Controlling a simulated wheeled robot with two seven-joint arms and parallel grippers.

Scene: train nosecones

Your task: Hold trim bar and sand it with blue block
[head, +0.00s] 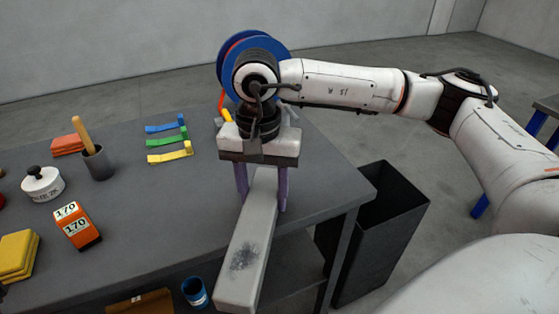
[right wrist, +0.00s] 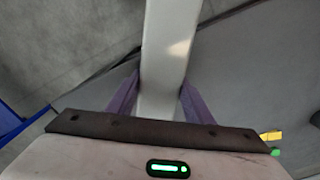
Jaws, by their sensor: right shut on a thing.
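The trim bar (head: 245,245) is a long pale grey bar with a dark speckled patch near its near end. My right gripper (head: 263,195) has its purple fingers on either side of the bar and is shut on it. The bar's near end sticks out past the table's front edge. In the right wrist view, the bar (right wrist: 165,60) runs between the two fingers of my right gripper (right wrist: 160,97). The blue block (head: 165,127) lies on the table left of the gripper, behind a green and a yellow one, apart from the gripper. My left gripper is not in view.
On the grey table (head: 135,195) stand an orange block marked 170 (head: 78,228), yellow pads (head: 18,255), a white lidded pot (head: 42,184) and a grey cup (head: 98,163). A black bin (head: 385,235) stands right of the table. A blue reel (head: 282,47) is behind my right wrist.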

